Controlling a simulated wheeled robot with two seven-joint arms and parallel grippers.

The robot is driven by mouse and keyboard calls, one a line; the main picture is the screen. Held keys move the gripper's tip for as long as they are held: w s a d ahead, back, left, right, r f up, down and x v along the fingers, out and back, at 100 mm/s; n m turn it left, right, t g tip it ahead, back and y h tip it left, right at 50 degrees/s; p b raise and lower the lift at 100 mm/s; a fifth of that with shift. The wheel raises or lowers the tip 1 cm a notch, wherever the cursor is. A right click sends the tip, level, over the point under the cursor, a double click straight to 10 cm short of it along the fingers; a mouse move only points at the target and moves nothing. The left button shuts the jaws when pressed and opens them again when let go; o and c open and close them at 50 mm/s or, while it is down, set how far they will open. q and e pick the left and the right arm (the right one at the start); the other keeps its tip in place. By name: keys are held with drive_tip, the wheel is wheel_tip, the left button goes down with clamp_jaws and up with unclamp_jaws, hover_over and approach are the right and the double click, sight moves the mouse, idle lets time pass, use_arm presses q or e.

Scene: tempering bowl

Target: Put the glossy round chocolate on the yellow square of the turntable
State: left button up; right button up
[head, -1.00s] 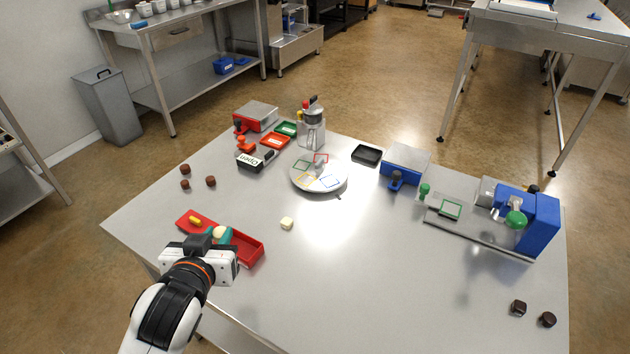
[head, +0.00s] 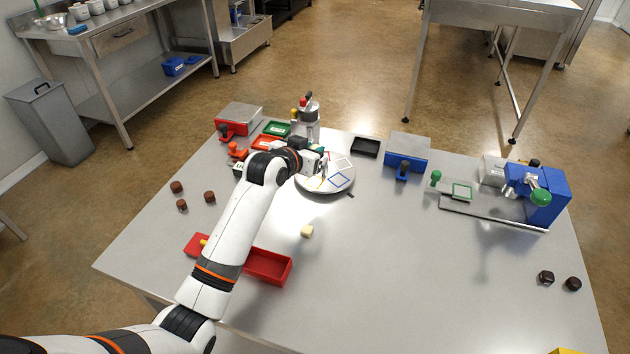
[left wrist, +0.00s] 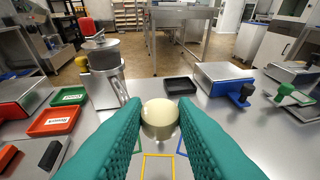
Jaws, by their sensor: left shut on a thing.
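My left gripper (head: 322,173) is at the turntable (head: 340,188), and its fingers are hard to make out in the head view. In the left wrist view its teal fingers (left wrist: 158,125) are shut on a pale cream, glossy round chocolate (left wrist: 159,113). The yellow square (left wrist: 158,166) is an outline on the turntable, partly visible just below the held chocolate in that view. The arm partly covers the turntable in the head view; the blue square (head: 341,180) shows there. I cannot tell whether the chocolate touches the surface. My right gripper is not in view.
A steel pot-like device (head: 305,122) stands behind the turntable, near green and orange trays (head: 276,128). A black tray (head: 365,147) lies behind right. A red tray (head: 268,265), a pale piece (head: 306,231) and brown pieces (head: 182,205) lie nearer. The table's front middle is clear.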

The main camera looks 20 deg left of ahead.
use_arm(q)
hover_over(310, 186)
wheel_tip(310, 186, down, 5)
drive_tip(key=shift+r, duration=0.1)
drive_tip(key=shift+w+d+f, duration=0.1)
drive_tip(key=shift+f, duration=0.65)
wheel_tip(310, 186, down, 3)
drive_tip(key=shift+f, duration=0.1)
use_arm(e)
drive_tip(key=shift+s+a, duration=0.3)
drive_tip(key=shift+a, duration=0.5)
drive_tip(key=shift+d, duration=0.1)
use_arm(q)
drive_tip(key=shift+f, duration=0.15)
drive_tip(key=o, duration=1)
drive_tip(key=shift+c, duration=0.2)
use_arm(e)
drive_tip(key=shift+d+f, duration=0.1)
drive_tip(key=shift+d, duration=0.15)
